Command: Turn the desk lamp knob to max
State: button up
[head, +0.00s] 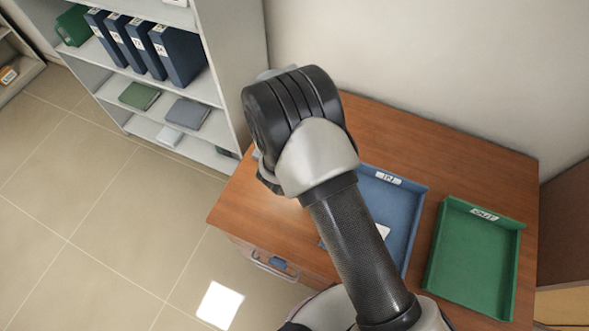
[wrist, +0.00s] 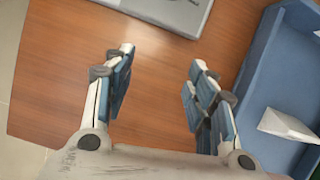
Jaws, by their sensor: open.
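My gripper (wrist: 160,65) is open and empty in the wrist view, its two blue-padded fingers spread over bare wooden desk. A grey flat object (wrist: 172,12) lies at the top edge of the wrist view, beyond the fingertips and apart from them. It could be the lamp's base, but only part of it shows and I cannot make out a knob. In the head view my arm covers the left part of the desk, so the lamp and most of my gripper are hidden there.
The wooden desk (head: 480,165) holds a blue tray (head: 415,205) and a green tray (head: 468,290) at the right. The blue tray wall (wrist: 250,75) is close right of my fingers. A shelf (head: 215,85) with binders stands at the left. Open floor (head: 120,230) lies left of the desk.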

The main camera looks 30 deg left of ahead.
jog(key=w+a+r+n+b, duration=0.1)
jog(key=w+r+n+b, duration=0.1)
jog(key=w+r+b, duration=0.5)
jog(key=shift+y, duration=0.4)
jog(key=b+x, duration=0.2)
jog(key=x, duration=1.1)
jog(key=shift+w+a+f, duration=0.1)
jog(key=shift+w+f, duration=0.05)
jog(key=shift+w, duration=0.1)
